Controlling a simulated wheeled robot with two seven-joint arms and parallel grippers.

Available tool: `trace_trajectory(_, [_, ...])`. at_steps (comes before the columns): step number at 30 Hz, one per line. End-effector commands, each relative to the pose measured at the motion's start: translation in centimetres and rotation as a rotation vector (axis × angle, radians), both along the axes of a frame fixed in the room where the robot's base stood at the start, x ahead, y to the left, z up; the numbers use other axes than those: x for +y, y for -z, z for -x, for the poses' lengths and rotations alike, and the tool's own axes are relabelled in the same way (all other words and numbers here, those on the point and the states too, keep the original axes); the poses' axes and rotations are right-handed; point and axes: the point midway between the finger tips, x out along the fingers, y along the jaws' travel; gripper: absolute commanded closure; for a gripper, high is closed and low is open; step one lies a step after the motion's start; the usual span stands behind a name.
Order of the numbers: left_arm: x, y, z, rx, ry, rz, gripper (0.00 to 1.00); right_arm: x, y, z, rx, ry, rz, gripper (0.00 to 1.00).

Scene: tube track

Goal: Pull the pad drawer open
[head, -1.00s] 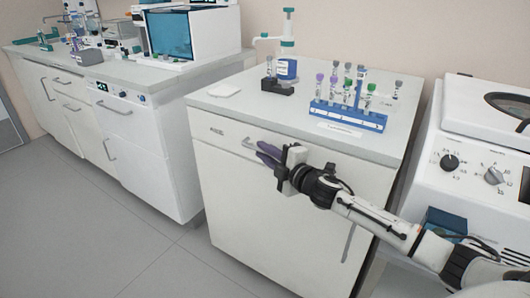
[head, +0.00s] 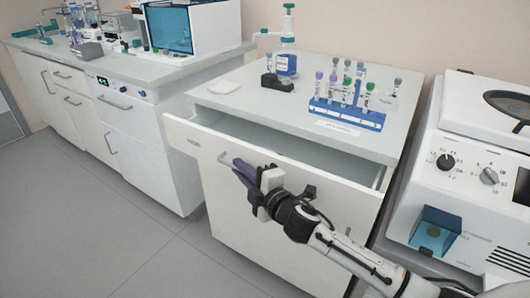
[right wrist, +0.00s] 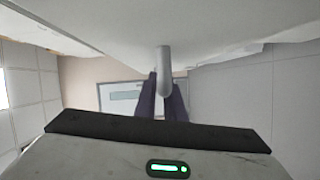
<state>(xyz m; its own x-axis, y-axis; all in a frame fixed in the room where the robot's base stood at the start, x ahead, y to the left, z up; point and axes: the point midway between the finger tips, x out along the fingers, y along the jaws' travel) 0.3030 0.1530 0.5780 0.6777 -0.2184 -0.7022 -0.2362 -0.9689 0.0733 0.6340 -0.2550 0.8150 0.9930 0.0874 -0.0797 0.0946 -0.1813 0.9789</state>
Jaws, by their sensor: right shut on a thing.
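The pad drawer (head: 270,160) is the top drawer of the white cabinet in the middle of the head view. It stands partly open, with its grey inside showing behind the front panel. My right gripper (head: 240,167) is shut on the drawer's bar handle (head: 226,158). In the right wrist view the dark fingers (right wrist: 160,97) close around the grey handle (right wrist: 164,70), with the white drawer front beyond. The right arm comes in from the lower right. My left gripper is not in view.
The cabinet top (head: 225,105) carries a blue tube rack (head: 345,116) with several capped tubes, a dispenser bottle (head: 286,64) and a white pad (head: 225,87). A white machine (head: 465,165) stands close on the right. Open floor (head: 90,220) lies at the front left.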

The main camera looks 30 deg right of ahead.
Motion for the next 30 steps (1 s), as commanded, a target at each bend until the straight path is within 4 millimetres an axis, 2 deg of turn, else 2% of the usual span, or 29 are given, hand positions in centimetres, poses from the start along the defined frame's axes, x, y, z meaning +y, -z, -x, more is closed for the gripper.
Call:
trace_trajectory(1, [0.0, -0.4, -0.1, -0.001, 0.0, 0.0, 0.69, 1.6, 0.0, 0.8, 0.004, -0.004, -0.007, 1.0])
trace_trajectory(6, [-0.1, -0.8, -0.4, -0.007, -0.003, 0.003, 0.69, 5.7, 0.0, 2.9, 0.003, -0.003, -0.008, 1.0])
trace_trajectory(15, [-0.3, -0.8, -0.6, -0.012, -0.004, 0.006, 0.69, 11.1, 0.1, 5.7, 0.002, -0.001, -0.004, 1.0])
trace_trajectory(22, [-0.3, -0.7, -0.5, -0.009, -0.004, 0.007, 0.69, 13.3, 0.1, 6.8, 0.002, -0.001, 0.0, 1.0])
trace_trajectory(30, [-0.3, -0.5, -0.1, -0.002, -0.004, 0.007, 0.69, 13.9, 0.1, 7.2, -0.001, -0.002, 0.002, 1.0])
